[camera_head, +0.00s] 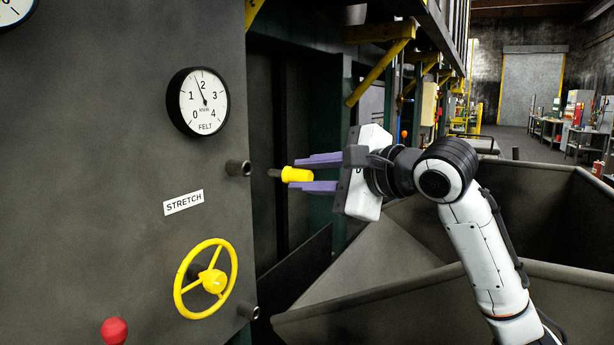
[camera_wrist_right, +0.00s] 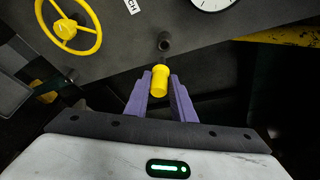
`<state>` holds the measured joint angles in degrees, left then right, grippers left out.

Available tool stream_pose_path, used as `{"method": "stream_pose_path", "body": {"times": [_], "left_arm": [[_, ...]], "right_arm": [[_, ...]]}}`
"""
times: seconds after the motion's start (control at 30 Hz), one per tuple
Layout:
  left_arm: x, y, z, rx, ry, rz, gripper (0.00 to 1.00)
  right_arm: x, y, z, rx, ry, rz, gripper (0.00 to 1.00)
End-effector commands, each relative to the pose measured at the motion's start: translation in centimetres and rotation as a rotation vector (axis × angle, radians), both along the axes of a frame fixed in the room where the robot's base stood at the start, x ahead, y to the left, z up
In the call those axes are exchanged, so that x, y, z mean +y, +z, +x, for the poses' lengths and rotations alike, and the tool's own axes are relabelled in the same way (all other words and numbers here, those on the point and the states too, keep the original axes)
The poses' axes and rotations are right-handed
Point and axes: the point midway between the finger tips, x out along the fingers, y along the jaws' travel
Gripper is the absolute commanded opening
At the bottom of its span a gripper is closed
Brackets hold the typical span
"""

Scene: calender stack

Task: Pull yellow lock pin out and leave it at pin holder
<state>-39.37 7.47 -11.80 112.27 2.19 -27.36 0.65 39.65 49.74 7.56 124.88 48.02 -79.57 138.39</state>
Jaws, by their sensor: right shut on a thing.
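The yellow lock pin (camera_head: 297,174) has a yellow handle and a short dark shaft. It lies roughly level, with its shaft toward the grey panel. My right gripper (camera_head: 318,174) is shut on the handle with its purple fingers. A dark stub tube (camera_head: 238,168) sticks out of the panel edge, and in the head view a small gap shows between it and the shaft tip. In the right wrist view the pin (camera_wrist_right: 160,80) sits between the fingertips (camera_wrist_right: 160,86), just below the tube's round end (camera_wrist_right: 164,42). Which part is the pin holder is not clear. My left gripper is out of view.
The panel carries a FELT gauge (camera_head: 198,101), a STRETCH label (camera_head: 184,202), a yellow handwheel (camera_head: 207,279) and a red knob (camera_head: 114,330). A second stub tube (camera_head: 248,310) sits lower at the panel edge. A large grey bin (camera_head: 440,270) lies below my right arm.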

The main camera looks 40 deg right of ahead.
Motion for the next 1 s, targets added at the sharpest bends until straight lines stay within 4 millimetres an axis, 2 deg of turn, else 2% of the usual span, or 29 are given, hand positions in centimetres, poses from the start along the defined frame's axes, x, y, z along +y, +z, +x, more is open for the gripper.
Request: {"method": "stream_pose_path", "body": {"times": [0.13, 0.4, 0.7, 1.0], "left_arm": [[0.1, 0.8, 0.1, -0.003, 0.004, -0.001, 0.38], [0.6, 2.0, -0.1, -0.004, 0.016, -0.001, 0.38], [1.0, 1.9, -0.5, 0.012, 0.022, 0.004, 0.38], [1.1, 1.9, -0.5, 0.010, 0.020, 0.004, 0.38]], "right_arm": [[0.2, 0.3, 0.2, -0.006, -0.002, 0.002, 0.00], [1.0, 0.4, 2.2, -0.006, 0.000, 0.004, 0.00], [1.6, 0.1, 3.5, -0.007, 0.000, 0.002, 0.00], [1.6, 0.0, 3.6, -0.007, -0.001, 0.002, 0.00]]}}
